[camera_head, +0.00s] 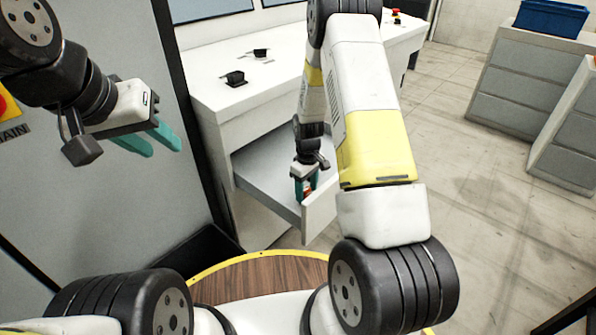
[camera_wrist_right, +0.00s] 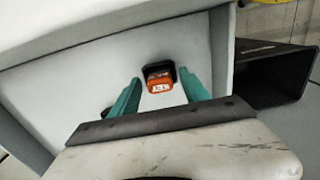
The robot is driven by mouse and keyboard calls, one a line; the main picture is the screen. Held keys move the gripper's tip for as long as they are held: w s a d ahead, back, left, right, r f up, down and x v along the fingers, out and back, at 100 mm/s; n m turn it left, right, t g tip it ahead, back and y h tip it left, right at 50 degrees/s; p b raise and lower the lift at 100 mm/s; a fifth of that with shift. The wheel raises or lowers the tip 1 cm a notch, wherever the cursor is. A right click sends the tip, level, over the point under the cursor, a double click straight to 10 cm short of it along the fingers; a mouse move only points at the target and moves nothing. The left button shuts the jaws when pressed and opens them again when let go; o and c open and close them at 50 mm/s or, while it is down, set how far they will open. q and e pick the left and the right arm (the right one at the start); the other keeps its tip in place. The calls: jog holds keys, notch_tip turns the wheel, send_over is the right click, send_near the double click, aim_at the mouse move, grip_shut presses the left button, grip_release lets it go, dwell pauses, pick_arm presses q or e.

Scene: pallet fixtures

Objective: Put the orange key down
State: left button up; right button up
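The orange key (camera_wrist_right: 159,80), an orange block with a black end and a small white label, is in the open drawer (camera_head: 262,172) of the white cabinet. My right gripper (camera_wrist_right: 159,76) reaches into the drawer. Its teal fingers are spread, one on each side of the key, with a small gap showing on both sides. In the head view the right gripper (camera_head: 305,190) is small, and a bit of orange shows between its fingers. My left gripper (camera_head: 165,151) is open and empty, away at the left in front of a grey panel.
The white cabinet top (camera_head: 225,98) carries two small black fixtures (camera_head: 235,78). The drawer front (camera_head: 320,207) stands close to the right gripper. Grey drawer units (camera_head: 525,75) with a blue bin (camera_head: 550,17) stand at the right. The floor between is clear.

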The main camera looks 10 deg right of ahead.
jog(key=shift+r, duration=0.1)
notch_tip(320, 180, up, 12)
notch_tip(320, 180, up, 18)
jog(key=m+t+y, duration=0.1)
jog(key=m+t, duration=0.2)
send_over(307, 189)
jog(key=s+a, duration=0.1)
jog(key=s, duration=0.8)
jog(key=s+r+m+t, duration=0.1)
jog(key=s+r+m, duration=0.1)
jog(key=s+r, duration=0.2)
jog(key=s+a+r+m+t+y, duration=0.1)
jog(key=s+r, duration=0.3)
jog(key=s, duration=0.7)
jog(key=shift+s+a+r+m+t, duration=0.15)
jog(key=shift+r+m+t, duration=0.2)
jog(key=shift+m+t, duration=0.2)
